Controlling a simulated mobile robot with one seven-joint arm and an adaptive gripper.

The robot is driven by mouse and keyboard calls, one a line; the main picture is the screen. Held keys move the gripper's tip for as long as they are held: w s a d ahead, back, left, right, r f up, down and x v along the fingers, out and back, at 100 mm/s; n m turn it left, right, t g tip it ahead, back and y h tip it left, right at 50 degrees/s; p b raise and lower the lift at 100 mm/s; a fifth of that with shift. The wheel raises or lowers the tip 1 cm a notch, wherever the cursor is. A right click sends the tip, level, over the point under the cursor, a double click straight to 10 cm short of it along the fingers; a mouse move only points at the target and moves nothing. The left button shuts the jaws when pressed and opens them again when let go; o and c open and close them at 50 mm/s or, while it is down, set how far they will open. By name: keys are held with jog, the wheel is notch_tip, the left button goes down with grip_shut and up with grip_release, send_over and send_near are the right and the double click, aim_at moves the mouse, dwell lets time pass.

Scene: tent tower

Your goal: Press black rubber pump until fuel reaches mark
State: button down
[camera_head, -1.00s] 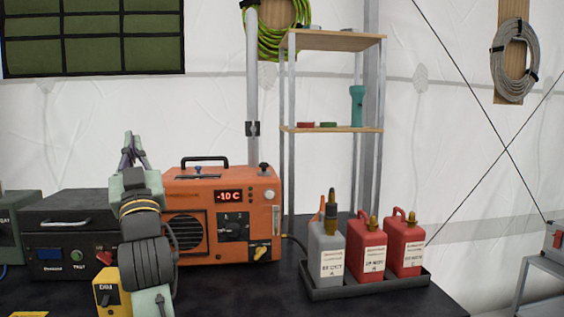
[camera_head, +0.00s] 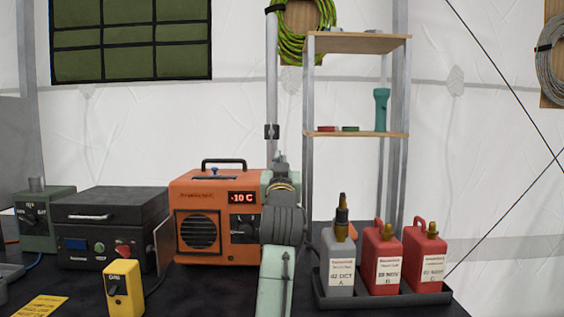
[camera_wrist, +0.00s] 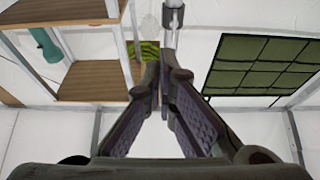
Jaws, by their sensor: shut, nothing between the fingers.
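The orange heater (camera_head: 223,212) stands on the black table, and its display reads -10 C. A blue-topped part (camera_head: 213,173) sits on its top in front of the black carry handle. I cannot make out the black rubber pump or a fuel mark now; my arm covers the heater's right end. My gripper (camera_head: 280,160) is in front of that end, its tip showing above the heater's top edge. In the wrist view my gripper (camera_wrist: 163,75) has its fingertips together, with nothing between them. Whether it touches the heater cannot be told.
A tray (camera_head: 383,300) with a grey bottle (camera_head: 340,262) and two red canisters (camera_head: 382,258) stands right of my arm. A shelf rack (camera_head: 355,134) rises behind. A black case (camera_head: 110,225) and a yellow box (camera_head: 122,290) are at left.

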jog(key=shift+w, duration=0.1)
jog(key=w+p, duration=0.4)
jog(key=w, duration=0.5)
jog(key=shift+w+r, duration=0.1)
jog(key=shift+w, duration=0.1)
jog(key=shift+s+f, duration=0.1)
jog(key=shift+f, duration=0.35)
